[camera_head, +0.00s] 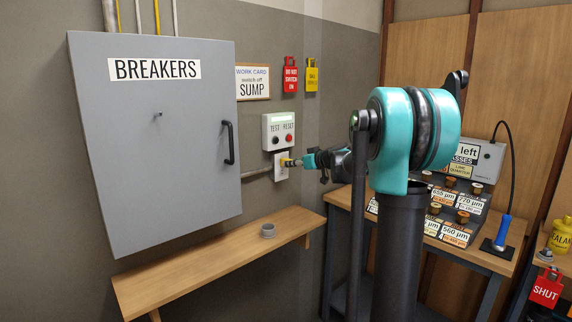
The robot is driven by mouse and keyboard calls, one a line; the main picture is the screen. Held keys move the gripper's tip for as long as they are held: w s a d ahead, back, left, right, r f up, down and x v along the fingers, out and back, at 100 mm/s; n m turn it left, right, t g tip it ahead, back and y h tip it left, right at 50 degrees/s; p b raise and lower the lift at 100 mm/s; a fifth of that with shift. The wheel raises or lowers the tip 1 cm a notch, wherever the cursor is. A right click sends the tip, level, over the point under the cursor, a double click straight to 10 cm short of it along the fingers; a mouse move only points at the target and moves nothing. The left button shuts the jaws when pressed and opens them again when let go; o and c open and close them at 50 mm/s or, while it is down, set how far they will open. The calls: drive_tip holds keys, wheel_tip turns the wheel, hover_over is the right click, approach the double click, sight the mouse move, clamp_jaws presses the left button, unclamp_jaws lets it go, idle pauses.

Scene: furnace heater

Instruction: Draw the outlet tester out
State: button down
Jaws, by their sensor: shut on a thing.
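The outlet tester (287,162) is a small yellow piece at the white wall outlet (281,173), just below the TEST/RESET box. My gripper (297,161) reaches in from the right and is shut on the tester. The tester is at the outlet's face in this view; I cannot tell how deep its prongs sit. The fingers hide part of the tester.
The grey BREAKERS cabinet (150,140) with a black handle (228,143) is left of the outlet. The TEST/RESET box (278,131) is right above it. A bench (497,262) with labelled pieces stands right.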

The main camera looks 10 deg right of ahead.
drive_tip(key=shift+s+d, duration=0.1)
drive_tip(key=shift+s, duration=0.05)
drive_tip(key=shift+s+d, duration=0.65)
drive_tip(key=shift+s, duration=0.3)
drive_tip(key=shift+s+d, duration=0.1)
drive_tip(key=shift+s+d, duration=0.55)
drive_tip(key=shift+s, duration=0.2)
drive_tip(key=shift+s+d, duration=0.55)
drive_tip(key=shift+s, duration=0.2)
